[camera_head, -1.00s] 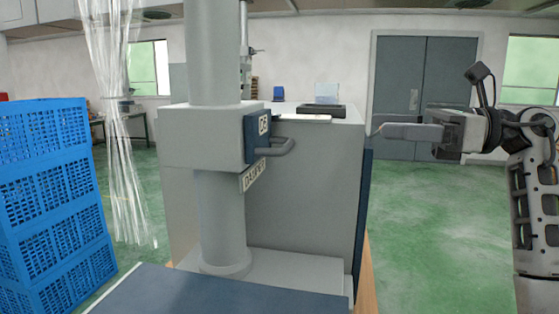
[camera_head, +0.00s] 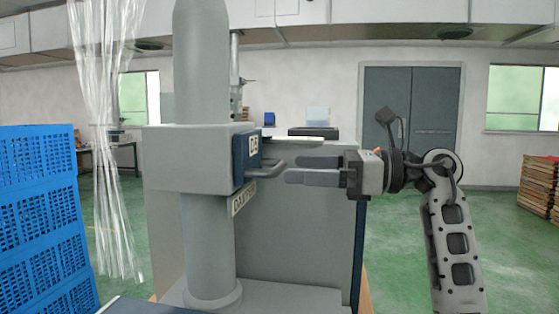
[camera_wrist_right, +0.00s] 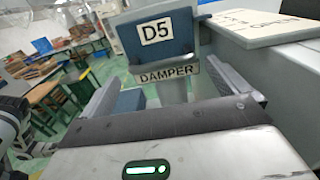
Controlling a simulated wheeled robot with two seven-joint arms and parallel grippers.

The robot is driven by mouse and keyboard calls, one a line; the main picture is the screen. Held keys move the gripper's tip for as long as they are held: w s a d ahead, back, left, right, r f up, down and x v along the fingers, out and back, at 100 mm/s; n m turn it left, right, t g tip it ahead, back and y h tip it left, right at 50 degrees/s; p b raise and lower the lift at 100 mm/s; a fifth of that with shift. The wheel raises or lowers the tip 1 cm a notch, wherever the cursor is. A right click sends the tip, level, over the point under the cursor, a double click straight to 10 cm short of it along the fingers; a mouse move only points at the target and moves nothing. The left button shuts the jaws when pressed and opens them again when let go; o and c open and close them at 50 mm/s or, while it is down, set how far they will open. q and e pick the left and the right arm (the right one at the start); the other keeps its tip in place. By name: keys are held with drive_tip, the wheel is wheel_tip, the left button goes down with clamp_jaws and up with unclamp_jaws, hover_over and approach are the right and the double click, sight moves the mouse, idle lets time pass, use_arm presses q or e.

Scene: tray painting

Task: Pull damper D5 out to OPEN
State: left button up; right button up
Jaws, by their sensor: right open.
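Damper D5 is a blue plate (camera_head: 247,156) on a grey box around a vertical grey duct (camera_head: 208,250). A grey bar handle (camera_head: 268,170) sticks out from it to the right. In the right wrist view the plate (camera_wrist_right: 157,36) reads D5, with a DAMPER label (camera_wrist_right: 168,73) below it. My right gripper (camera_head: 288,174) is open, its fingers pointing left at the handle. The fingertips are very close to the handle's outer end; I cannot tell whether they touch it. In the wrist view the plate and label show between the spread fingers. My left gripper is not in view.
A grey cabinet (camera_head: 290,235) stands behind the duct, with a pale board (camera_head: 290,140) on top near the handle. Blue crates (camera_head: 40,220) are stacked at the left beside a clear strip curtain (camera_head: 112,180).

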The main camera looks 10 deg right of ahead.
sight(284, 168)
drive_tip(key=shift+p+x, duration=0.35)
drive_tip(key=shift+x, duration=2.05)
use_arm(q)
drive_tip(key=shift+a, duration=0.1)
